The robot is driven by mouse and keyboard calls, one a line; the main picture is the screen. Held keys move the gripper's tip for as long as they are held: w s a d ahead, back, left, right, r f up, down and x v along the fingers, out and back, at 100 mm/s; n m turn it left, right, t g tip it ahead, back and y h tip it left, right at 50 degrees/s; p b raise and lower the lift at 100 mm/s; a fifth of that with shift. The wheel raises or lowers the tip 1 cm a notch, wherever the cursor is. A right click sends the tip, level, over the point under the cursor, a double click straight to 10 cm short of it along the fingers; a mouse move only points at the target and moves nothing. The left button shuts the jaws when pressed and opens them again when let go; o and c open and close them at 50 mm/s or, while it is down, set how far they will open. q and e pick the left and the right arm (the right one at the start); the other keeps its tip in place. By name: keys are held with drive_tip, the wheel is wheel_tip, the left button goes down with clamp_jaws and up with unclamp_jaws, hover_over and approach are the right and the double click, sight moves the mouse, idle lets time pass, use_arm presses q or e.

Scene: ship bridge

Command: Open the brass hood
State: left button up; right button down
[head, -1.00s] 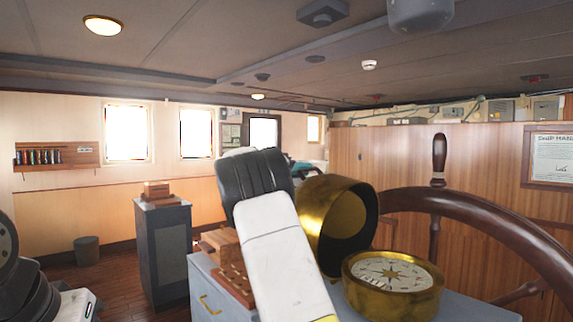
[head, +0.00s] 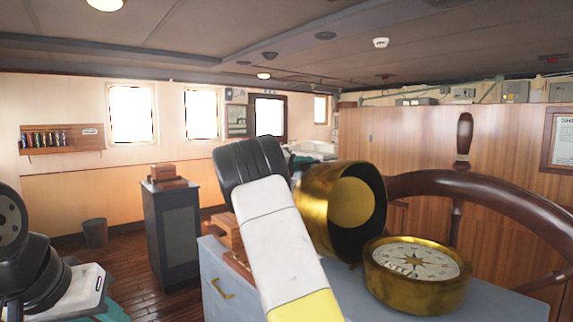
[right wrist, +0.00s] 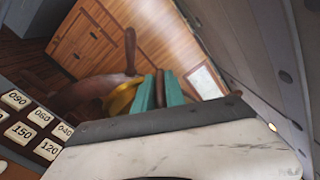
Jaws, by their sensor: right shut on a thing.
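The brass hood (head: 320,205) is tipped on its side, left of the compass, with its dark open end facing right. The brass compass (head: 418,272), with a white star-marked dial, sits uncovered on the grey cabinet. My right arm covers part of the hood's left side in the head view. In the right wrist view my right gripper (right wrist: 159,88) has its teal fingers shut on a narrow brown bar, beside the yellow brass of the hood (right wrist: 122,98). I take the bar for the hood's handle. My left gripper (head: 85,290) shows only partly at the lower left; its fingers are unclear.
The wooden ship's wheel (head: 470,195) rises close behind and right of the compass. The grey cabinet (head: 345,300) carries wooden blocks (head: 228,232) near my right arm. A dark pedestal (head: 172,235) and a bin (head: 95,233) stand on the floor to the left.

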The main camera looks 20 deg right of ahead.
drive_tip(key=c, duration=1.5)
unclamp_jaws()
drive_tip(key=shift+s+d+f, duration=0.15)
drive_tip(key=shift+f, duration=0.1)
drive_tip(key=shift+o, duration=0.5)
drive_tip(key=shift+r, duration=0.15)
drive_tip(key=v, duration=0.8)
